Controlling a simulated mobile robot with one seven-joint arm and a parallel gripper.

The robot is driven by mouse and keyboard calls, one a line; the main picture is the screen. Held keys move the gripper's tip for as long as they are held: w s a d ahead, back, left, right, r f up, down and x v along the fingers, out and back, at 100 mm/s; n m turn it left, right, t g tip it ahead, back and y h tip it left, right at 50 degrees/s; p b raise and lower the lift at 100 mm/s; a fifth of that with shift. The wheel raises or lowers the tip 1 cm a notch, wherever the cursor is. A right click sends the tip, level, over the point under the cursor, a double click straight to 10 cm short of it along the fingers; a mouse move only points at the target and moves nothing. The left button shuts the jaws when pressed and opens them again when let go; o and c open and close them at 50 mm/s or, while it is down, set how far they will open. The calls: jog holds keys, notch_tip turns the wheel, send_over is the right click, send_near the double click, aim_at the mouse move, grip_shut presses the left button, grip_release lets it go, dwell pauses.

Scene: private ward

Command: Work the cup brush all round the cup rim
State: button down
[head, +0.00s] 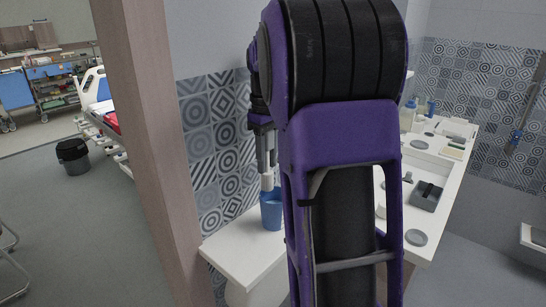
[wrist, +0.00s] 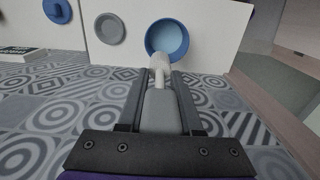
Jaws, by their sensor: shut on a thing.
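A blue cup (head: 271,213) stands upright near the left end of the white counter. It also shows in the wrist view (wrist: 168,38), its round open mouth facing the camera. My gripper (head: 267,160) points down above the cup. In the wrist view its two dark fingers (wrist: 160,85) are shut on the grey handle of the cup brush (wrist: 160,112). The pale brush head (wrist: 160,62) reaches over the near side of the cup rim. Whether it touches the rim cannot be told. In the head view, my arm hides part of the counter beside the cup.
The white counter (head: 236,250) has a grey disc (head: 416,238), a dark grey box (head: 427,196) and several bottles along its right part. In the wrist view, a grey disc (wrist: 111,29) lies beside the cup. A tiled wall (head: 215,140) and brown post (head: 157,150) stand close on the left.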

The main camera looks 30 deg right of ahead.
jog(key=shift+a, duration=0.9)
jog(key=shift+s, duration=0.1)
jog(key=shift+s+a, duration=0.1)
jog(key=shift+s, duration=0.1)
jog(key=shift+s+a+b, duration=0.3)
jog(key=shift+s+a, duration=0.05)
jog(key=shift+s, duration=0.4)
jog(key=shift+s+a+b, duration=0.25)
jog(key=shift+s+a, duration=0.05)
jog(key=shift+s, duration=0.4)
jog(key=s+d, duration=0.2)
jog(key=shift+s+d, duration=0.25)
jog(key=shift+s, duration=0.15)
